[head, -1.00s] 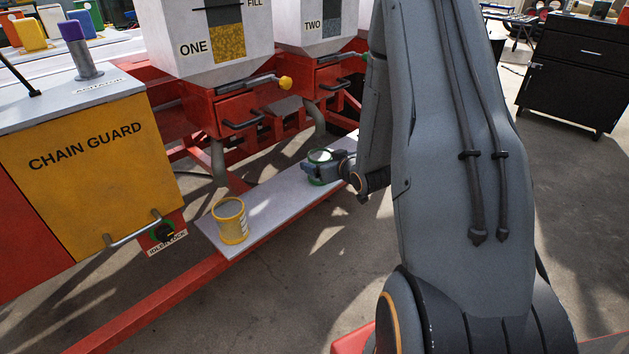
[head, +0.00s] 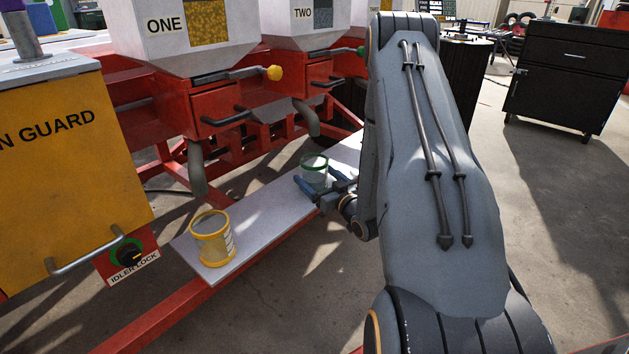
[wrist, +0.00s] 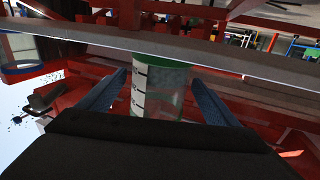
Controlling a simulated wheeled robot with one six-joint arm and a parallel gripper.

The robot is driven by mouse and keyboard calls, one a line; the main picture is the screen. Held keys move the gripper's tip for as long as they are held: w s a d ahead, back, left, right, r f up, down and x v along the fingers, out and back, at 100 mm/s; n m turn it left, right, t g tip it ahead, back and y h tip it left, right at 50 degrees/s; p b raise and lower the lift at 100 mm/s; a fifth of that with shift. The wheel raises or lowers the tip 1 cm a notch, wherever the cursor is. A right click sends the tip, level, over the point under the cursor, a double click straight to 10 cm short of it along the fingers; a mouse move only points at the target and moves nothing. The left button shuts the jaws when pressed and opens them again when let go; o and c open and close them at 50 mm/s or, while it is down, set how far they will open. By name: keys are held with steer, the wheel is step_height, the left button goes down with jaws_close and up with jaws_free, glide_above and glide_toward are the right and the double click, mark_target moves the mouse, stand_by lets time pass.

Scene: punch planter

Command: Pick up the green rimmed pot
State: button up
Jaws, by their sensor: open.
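The green rimmed pot (head: 314,172) is a clear pot with a green rim. It stands on the pale shelf board below hopper TWO. My gripper (head: 320,181) is open at the pot, with one finger on its near left side and the other at its right. Gaps show between the fingers and the pot there. The lower part of the pot is hidden by my gripper.
A yellow rimmed pot (head: 212,238) stands on the near end of the shelf board (head: 262,205). Red planter frame and seed pipes (head: 196,168) rise behind the board. A yellow chain guard box (head: 70,165) is at left. Concrete floor is open at right.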

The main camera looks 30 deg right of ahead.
steer(key=w+b, duration=0.2)
steer(key=w, duration=0.1)
steer(key=w+b, duration=0.1)
steer(key=w, duration=0.1)
steer(key=shift+a+f, duration=0.1)
steer(key=shift+f, duration=0.25)
steer(key=shift+r, duration=0.1)
steer(key=c, duration=1.3)
